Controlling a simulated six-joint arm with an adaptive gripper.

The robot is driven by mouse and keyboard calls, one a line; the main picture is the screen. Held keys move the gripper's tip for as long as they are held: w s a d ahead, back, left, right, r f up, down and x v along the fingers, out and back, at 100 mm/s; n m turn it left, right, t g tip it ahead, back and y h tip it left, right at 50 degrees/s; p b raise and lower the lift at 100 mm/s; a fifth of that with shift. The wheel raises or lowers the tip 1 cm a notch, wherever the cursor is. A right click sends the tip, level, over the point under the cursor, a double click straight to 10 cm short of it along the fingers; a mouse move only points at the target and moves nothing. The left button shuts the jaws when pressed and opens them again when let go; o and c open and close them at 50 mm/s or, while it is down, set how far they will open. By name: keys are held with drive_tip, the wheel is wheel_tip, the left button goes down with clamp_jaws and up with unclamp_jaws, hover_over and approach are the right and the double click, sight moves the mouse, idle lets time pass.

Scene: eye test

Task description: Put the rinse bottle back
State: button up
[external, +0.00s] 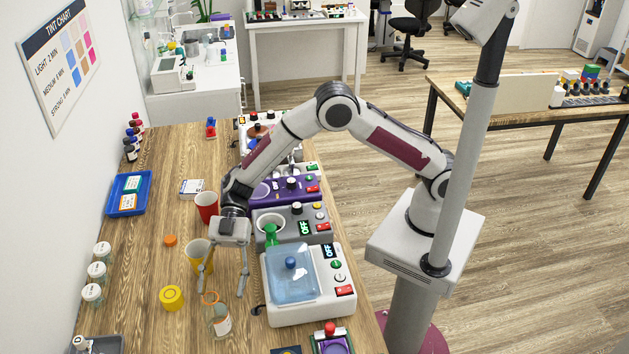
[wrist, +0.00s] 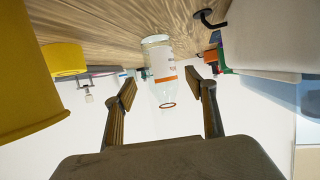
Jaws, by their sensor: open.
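The likely rinse bottle is a clear bottle (external: 217,318) with a white label and an orange ring at its open mouth. It stands upright on the wooden table, in front of the jaws, near the bottom of the external view. In the wrist view the bottle (wrist: 163,62) appears upside down, ahead and between the finger lines. My gripper (external: 221,288) is open, fingers pointing down and toward the bottle. Its fingertips (wrist: 161,84) show on both sides of the bottle in the wrist view; I cannot tell whether they touch it. No marked place for the bottle is clear.
A yellow cup (external: 197,256) stands close to my left finger. A white device with a blue lid (external: 292,277) stands right of the jaws. A red cup (external: 206,205) is behind.

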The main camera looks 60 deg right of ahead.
drive_tip(key=shift+v, duration=2.25)
drive_tip(key=shift+w, duration=0.1)
